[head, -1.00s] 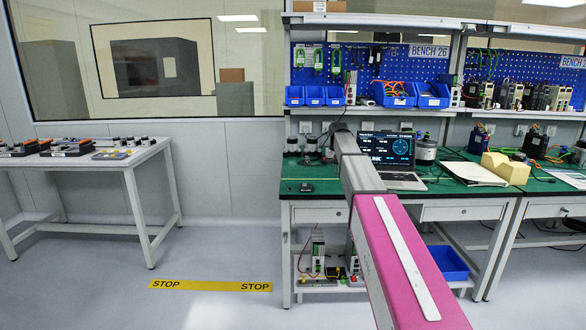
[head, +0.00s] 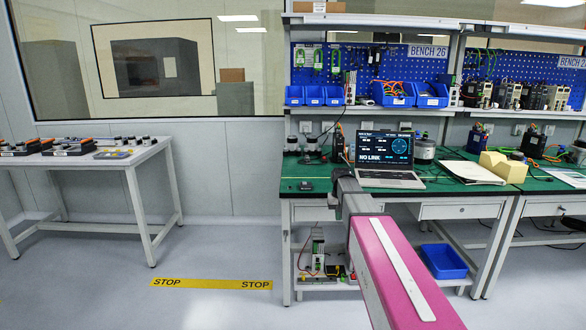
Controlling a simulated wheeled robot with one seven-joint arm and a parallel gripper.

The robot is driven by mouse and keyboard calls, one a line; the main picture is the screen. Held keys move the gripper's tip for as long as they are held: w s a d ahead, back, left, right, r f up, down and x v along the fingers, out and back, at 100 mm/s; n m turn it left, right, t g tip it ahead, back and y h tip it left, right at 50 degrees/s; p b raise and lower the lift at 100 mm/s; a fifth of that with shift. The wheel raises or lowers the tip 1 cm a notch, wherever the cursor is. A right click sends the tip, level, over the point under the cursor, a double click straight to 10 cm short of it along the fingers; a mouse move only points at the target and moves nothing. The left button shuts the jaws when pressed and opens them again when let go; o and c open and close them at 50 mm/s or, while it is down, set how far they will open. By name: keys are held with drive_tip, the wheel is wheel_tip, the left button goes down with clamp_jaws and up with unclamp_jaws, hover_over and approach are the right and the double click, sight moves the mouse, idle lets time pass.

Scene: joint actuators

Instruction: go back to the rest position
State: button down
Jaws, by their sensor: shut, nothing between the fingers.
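My pink and grey arm reaches from the lower right toward the front edge of the green-topped bench (head: 440,186). Its grey end section is in front of the bench top, left of the laptop (head: 388,160). My gripper cannot be made out; the arm's far end hides that part. Motor-like actuators stand on the bench, some at its left (head: 311,147) and one larger one (head: 424,150) right of the laptop. The laptop screen reads NO LINK.
A white table (head: 135,152) with devices stands at the left. A yellow STOP strip (head: 211,284) marks the open floor. Blue bins (head: 390,95) sit on the bench's shelf. A blue bin (head: 444,262) and electrical modules (head: 318,250) are under the bench. Paper and a yellow block (head: 502,167) lie at the right.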

drive_tip(key=s+f, duration=0.7)
drive_tip(key=s, duration=0.6)
drive_tip(key=s+f, duration=0.7)
drive_tip(key=s, duration=0.6)
drive_tip(key=shift+f, duration=0.2)
